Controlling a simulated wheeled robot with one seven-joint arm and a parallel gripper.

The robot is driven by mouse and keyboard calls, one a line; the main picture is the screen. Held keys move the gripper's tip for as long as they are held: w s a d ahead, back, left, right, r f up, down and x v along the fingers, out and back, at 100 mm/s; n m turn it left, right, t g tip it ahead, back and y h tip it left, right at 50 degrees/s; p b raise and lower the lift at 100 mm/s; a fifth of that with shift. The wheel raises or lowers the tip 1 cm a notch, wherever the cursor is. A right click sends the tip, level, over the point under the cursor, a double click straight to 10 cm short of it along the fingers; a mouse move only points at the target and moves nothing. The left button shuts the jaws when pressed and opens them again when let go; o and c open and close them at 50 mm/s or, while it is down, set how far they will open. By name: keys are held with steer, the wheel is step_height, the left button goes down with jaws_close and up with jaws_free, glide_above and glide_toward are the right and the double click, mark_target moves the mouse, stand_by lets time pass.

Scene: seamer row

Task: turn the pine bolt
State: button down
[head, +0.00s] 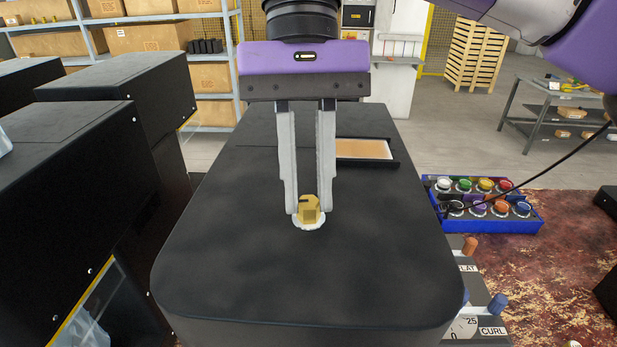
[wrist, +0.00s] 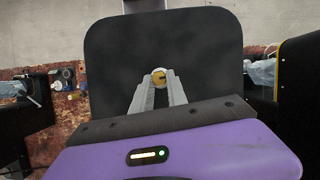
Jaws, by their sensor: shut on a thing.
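The pine bolt (head: 309,213) is a small yellow-tan, faceted head in a pale round collar on the flat top of a black machine (head: 300,275). It also shows in the wrist view (wrist: 159,78), where part of it is hidden by the fingers. My gripper (head: 308,205) points down from above, its two grey fingers shut on the bolt, one on each side. The bolt stands upright in its collar. A dark slot or notch shows on its near upper side. In the wrist view the gripper (wrist: 158,86) reaches the same bolt.
A shallow tray with a tan inside (head: 395,163) lies on the machine top behind the gripper. A blue crate (head: 490,227) of coloured round pieces sits on the right. Labelled knobs (head: 470,247) stick out at lower right. Black machines (head: 70,170) stand close on the left.

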stand_by(0.3)
steer(key=c, duration=1.3)
jaws_free()
steer(key=v, duration=0.7)
steer(key=shift+w+r, duration=0.2)
steer(key=shift+r, duration=0.15)
